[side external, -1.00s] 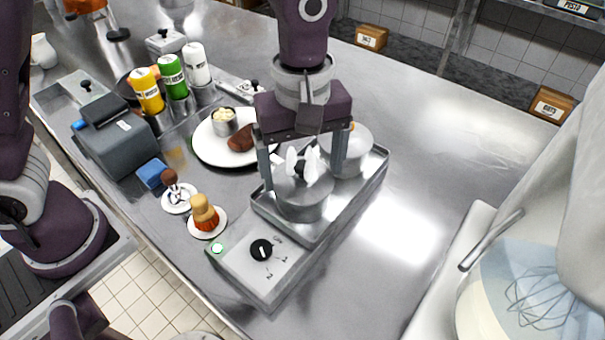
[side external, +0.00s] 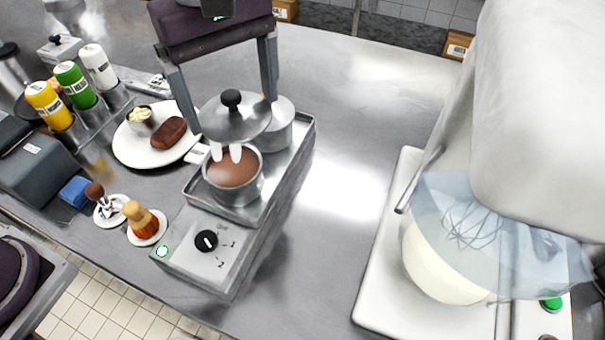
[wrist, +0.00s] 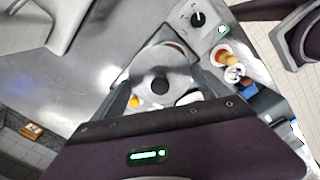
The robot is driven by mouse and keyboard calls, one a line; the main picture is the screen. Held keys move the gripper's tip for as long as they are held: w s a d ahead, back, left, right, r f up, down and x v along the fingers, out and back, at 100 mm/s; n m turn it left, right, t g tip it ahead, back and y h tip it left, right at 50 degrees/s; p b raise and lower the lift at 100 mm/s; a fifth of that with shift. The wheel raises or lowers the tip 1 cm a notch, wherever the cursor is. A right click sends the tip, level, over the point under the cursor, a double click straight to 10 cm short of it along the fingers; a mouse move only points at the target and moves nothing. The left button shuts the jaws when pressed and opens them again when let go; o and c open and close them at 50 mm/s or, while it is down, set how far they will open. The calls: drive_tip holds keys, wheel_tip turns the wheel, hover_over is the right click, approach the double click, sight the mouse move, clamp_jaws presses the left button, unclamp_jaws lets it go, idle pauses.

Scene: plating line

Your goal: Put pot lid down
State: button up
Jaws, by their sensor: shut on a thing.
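My gripper (side external: 230,112) is shut on the pot lid (side external: 235,122), a grey metal disc with a black knob, with one finger at each side of its rim. The lid hangs above and behind the small pot (side external: 250,187), apart from it. The pot stands open on the metal tray of the burner unit, with brown contents showing and small white shapes at its rear rim. In the wrist view the lid (wrist: 152,86) sits between the two fingers (wrist: 160,92) and hides most of the pot. A second light-grey pot (side external: 281,125) stands behind, partly covered by the lid.
The burner unit (side external: 190,262) has a black dial and green light. Left are a plate (side external: 125,155) with meat and a cup, brushes on small dishes, and several bottles. A large mixer (side external: 520,130) stands right. Bare steel counter (side external: 330,215) lies between burner and mixer.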

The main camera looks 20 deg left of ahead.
hover_over(325, 200)
wheel_tip(325, 200, down, 10)
wheel_tip(325, 200, down, 10)
drive_tip(key=shift+f, duration=0.1)
drive_tip(key=o, duration=1.2)
drive_tip(key=shift+f, duration=0.1)
drive_tip(key=shift+c, duration=0.2)
wheel_tip(325, 200, up, 12)
drive_tip(key=shift+r, duration=0.2)
